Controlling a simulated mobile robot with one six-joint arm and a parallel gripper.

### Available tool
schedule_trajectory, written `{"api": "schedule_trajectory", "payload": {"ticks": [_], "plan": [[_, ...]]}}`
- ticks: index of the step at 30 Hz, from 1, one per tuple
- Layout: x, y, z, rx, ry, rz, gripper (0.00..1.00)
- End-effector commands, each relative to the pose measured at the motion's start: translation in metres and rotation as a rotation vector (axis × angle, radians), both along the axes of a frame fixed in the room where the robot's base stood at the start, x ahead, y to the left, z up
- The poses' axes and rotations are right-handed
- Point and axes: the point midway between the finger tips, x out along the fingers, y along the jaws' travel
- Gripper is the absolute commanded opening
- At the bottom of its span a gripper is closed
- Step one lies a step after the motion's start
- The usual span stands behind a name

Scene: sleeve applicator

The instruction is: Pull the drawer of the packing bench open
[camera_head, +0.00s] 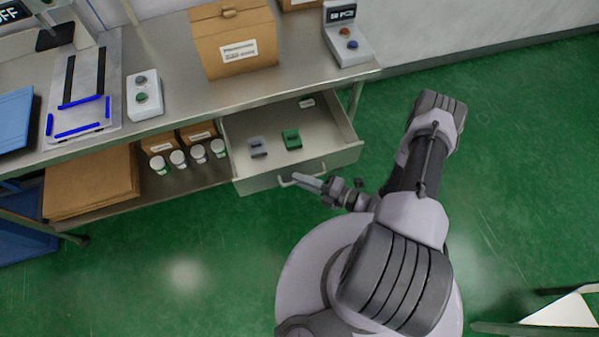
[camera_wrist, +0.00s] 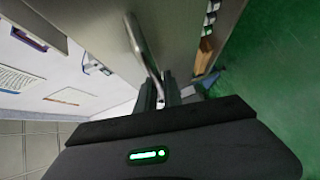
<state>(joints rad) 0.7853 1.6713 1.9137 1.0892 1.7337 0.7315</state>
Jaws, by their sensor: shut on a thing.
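The drawer (camera_head: 325,141) of the packing bench (camera_head: 190,92) stands pulled out from under the right part of the bench top, its inside showing. A grey item (camera_head: 258,147) and a green item (camera_head: 292,139) lie in it, with a small pale label or card at its back. My gripper (camera_head: 300,181) is at the drawer front, shut on the bar handle (camera_head: 285,183). In the wrist view the metal handle (camera_wrist: 142,45) runs down between the fingers (camera_wrist: 160,92) of my gripper. Part of the handle is hidden by the fingers.
White-capped bottles (camera_head: 178,158), small cartons and flat cardboard (camera_head: 95,180) sit on the shelf left of the drawer. Green floor is clear in front.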

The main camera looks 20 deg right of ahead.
Motion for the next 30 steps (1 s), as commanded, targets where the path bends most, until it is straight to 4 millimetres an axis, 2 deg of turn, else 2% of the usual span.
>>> {"api": "schedule_trajectory", "payload": {"ticks": [14, 15, 18, 30], "plan": [[-0.0024, -0.0008, 0.0001, -0.001, -0.001, -0.002, 0.0], [-0.0024, -0.0008, 0.0001, -0.001, -0.001, -0.002, 0.15], [-0.0024, -0.0006, 0.0001, -0.001, -0.001, -0.001, 0.32], [-0.0026, -0.0003, 0.0, -0.001, -0.001, 0.0, 0.32]]}}
